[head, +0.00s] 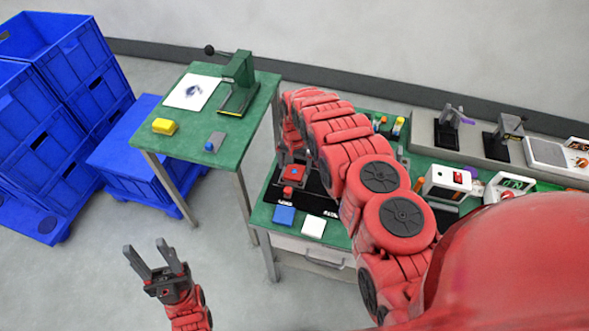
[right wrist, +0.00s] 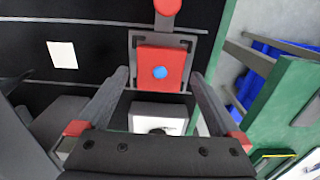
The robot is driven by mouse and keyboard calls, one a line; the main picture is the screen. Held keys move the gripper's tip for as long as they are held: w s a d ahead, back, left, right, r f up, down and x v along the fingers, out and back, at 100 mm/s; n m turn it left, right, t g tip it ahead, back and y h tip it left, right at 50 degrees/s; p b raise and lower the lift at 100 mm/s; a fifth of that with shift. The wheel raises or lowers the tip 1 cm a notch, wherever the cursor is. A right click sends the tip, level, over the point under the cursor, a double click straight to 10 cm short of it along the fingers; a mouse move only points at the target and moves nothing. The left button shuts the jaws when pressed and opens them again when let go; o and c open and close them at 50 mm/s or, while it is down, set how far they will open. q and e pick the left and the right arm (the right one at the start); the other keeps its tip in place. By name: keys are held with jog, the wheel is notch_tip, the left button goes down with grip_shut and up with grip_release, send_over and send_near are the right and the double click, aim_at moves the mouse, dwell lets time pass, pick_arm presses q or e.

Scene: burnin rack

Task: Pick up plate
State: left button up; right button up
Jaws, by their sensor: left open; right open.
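A red square plate with a blue dot (head: 295,174) sits in a dark frame on the green bench. In the right wrist view the plate (right wrist: 172,58) lies flat between the fingers of my right gripper (right wrist: 158,77). That gripper is open, its fingertips either side of the plate's near part; I cannot tell if they touch it. My right arm partly hides this spot in the head view. My left gripper (head: 158,262) is open and empty, over the floor at the lower left.
A blue square (head: 284,215) and a white square (head: 314,227) lie at the bench's front. A green table (head: 225,141) with a green press (head: 239,80) and yellow block (head: 164,126) stands left. Blue crates (head: 75,75) are farther left. Devices line the bench's right.

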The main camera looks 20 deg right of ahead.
jog(key=shift+f, duration=0.85)
jog(key=c, duration=1.4)
jog(key=shift+r, duration=0.1)
